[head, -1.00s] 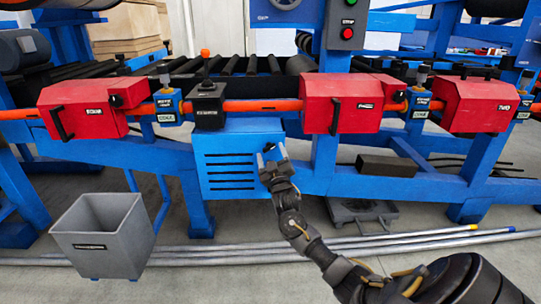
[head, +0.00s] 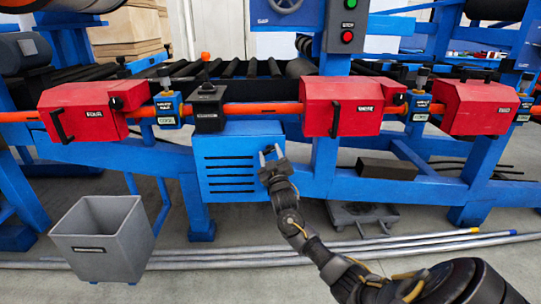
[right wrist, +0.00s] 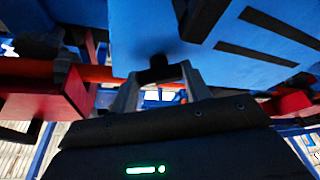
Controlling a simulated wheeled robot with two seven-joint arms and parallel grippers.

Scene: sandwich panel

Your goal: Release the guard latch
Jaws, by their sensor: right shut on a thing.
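The blue slotted guard panel (head: 230,142) hangs under the orange rail in the middle of the head view. My right gripper (head: 271,153) is at the panel's right side. In the right wrist view, its two fingers (right wrist: 160,78) close on a small dark piece (right wrist: 156,66) against the blue panel, which looks like the guard latch. In the head view, the gripper hides this piece. The panel's slots also show in the right wrist view (right wrist: 250,48). My left gripper is not in view.
Red boxes (head: 342,106) and a black box (head: 207,110) sit along the orange rail (head: 262,108). A grey bin (head: 101,240) stands at lower left. Metal pipes (head: 240,256) lie on the floor below the panel. A blue post (head: 324,160) stands right of my gripper.

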